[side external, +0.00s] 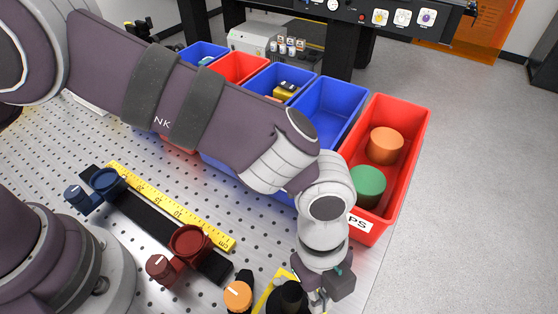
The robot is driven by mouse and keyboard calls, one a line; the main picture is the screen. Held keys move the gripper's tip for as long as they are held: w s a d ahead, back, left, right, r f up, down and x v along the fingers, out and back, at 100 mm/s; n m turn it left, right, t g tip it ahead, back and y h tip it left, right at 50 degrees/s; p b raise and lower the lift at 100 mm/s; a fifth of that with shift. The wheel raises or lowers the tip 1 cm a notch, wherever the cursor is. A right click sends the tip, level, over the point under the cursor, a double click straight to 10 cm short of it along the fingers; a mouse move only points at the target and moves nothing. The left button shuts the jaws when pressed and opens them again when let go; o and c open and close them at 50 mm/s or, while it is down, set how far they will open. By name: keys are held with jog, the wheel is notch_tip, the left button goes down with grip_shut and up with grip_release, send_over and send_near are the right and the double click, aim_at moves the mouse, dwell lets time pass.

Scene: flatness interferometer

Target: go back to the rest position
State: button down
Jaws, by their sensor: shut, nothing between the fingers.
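My gripper (318,299) is at the bottom of the side external view, low over the front right part of the perforated table. It is shut with nothing seen in it, and its fingertips are small and partly cut by the frame's lower edge. A black round part (288,297) stands just left of it, on or beside a yellow piece; I cannot tell whether they touch. My arm reaches across the middle of the view from the upper left and hides part of the table and bins.
A red bin (417,150) holds an orange and a green cylinder. Blue bins (335,100) and another red bin (240,68) stand behind. A yellow ruler (170,205), a dark red holder (190,243), a blue holder (106,182) and an orange knob (238,295) are on the perforated table (60,140).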

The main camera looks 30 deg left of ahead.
jog(key=w+a+r+n+t, duration=0.25)
jog(key=a+r+n, duration=0.25)
jog(key=a+r, duration=0.25)
jog(key=w+a+r+n+t, duration=0.1)
jog(key=w+a+r+n, duration=0.4)
jog(key=r, duration=0.3)
jog(key=s+a+r+n+t+y, duration=0.1)
jog(key=s+a+n, duration=0.3)
jog(key=a+n, duration=0.3)
jog(key=s+a+r+n+t+y, duration=0.1)
jog(key=s+a+n+t, duration=0.1)
jog(key=a+n, duration=0.5)
jog(key=s+a, duration=0.1)
jog(key=a, duration=0.2)
jog(key=shift+s+r, duration=0.2)
jog(key=shift+s, duration=0.15)
